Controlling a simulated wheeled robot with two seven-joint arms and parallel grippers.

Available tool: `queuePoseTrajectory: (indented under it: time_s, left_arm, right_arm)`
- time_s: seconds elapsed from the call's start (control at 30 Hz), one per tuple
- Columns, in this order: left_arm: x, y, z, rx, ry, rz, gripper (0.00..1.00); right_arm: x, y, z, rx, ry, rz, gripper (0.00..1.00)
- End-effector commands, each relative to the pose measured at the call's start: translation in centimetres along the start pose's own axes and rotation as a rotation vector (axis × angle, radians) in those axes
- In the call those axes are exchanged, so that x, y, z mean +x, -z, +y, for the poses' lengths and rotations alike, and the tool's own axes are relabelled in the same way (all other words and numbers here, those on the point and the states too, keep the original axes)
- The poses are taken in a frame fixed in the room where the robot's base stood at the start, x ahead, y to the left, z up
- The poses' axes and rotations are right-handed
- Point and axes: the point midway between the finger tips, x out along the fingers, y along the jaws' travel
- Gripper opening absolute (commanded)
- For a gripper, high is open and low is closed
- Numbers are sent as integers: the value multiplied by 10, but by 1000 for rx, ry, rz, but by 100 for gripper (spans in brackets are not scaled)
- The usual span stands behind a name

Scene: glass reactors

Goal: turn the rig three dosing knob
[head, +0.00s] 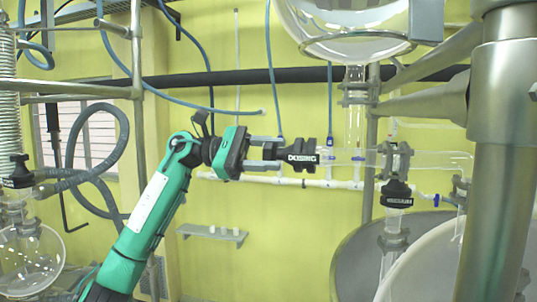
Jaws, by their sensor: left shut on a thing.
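The black dosing knob (302,157), lettered "DOSING", sits at the left end of a horizontal glass tube (350,157) in the head view. My left gripper (283,153) reaches in from the left on a green arm, and its two grey fingers are shut on the knob's left part. The fingers hide some of the knob's near end. My right gripper does not show.
A black vacuum knob (397,195) is below and right of the dosing knob. A large round glass vessel (350,28) hangs above. A thick steel post (497,170) stands at right. A small wall shelf (212,233) is below the arm. Blue hoses hang behind.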

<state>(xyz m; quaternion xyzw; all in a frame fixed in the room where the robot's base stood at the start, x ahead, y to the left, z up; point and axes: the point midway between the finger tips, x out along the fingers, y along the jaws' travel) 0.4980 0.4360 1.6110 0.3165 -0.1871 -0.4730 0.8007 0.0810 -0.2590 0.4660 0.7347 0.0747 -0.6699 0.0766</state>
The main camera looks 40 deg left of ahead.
Motion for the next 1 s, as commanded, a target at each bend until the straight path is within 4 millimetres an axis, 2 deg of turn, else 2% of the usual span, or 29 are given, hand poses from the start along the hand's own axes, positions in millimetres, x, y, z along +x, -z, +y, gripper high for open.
queuePoseTrajectory:
  time_s: [0.37, 1.0]
  left_arm:
    - [0, 0, 0, -181, 0, 1, 22]
    - [-1, 0, 2, -784, -3, 1, 22]
  right_arm:
    - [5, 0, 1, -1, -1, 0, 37]
    - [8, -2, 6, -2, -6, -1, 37]
